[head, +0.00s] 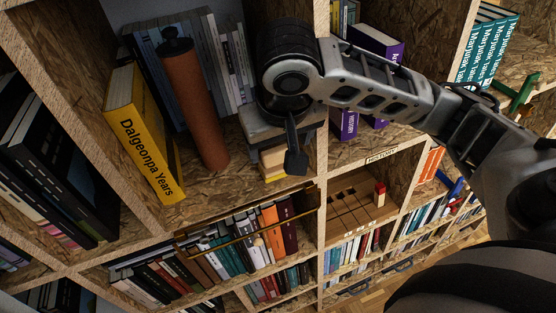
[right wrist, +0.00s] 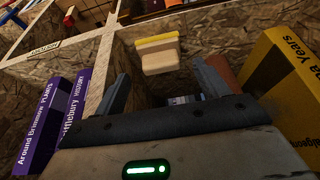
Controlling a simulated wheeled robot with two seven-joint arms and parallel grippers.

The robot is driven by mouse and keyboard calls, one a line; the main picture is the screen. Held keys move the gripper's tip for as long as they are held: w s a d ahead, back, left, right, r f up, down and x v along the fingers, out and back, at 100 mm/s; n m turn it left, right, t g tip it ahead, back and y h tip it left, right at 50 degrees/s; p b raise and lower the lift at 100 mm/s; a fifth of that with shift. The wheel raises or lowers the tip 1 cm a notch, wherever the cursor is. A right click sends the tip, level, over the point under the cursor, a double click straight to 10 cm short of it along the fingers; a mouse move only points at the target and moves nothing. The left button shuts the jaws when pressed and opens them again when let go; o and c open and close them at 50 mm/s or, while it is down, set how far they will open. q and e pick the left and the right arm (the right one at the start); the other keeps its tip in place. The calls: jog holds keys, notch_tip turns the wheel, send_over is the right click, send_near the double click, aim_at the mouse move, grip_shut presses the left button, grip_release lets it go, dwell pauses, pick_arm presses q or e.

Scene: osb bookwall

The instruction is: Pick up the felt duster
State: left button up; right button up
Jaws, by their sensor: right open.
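The felt duster appears to be a small cream block with a yellow strip; in the head view the block (head: 272,160) is on the shelf board, partly hidden by my right gripper. In the right wrist view the block (right wrist: 158,58) lies beyond the fingertips, between their lines and apart from both. My right gripper (head: 281,152) is above and in front of it, pointing down; one dark finger shows clearly and the other is hidden. In the right wrist view both fingers of this gripper (right wrist: 166,92) stand apart with nothing held. My left gripper is out of view.
A brown cylinder (head: 195,105) leans left of the gripper, beside a yellow book (head: 136,130). Grey books (head: 222,55) stand behind. An upright divider (head: 322,150) is close on the right, with purple books (right wrist: 62,120) beyond. Bare board lies in front.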

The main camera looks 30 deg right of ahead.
aim_at(279, 154)
jog(key=x, duration=0.7)
jog(key=shift+w+d+f, duration=0.2)
jog(key=shift+w, duration=0.15)
jog(key=c, duration=0.7)
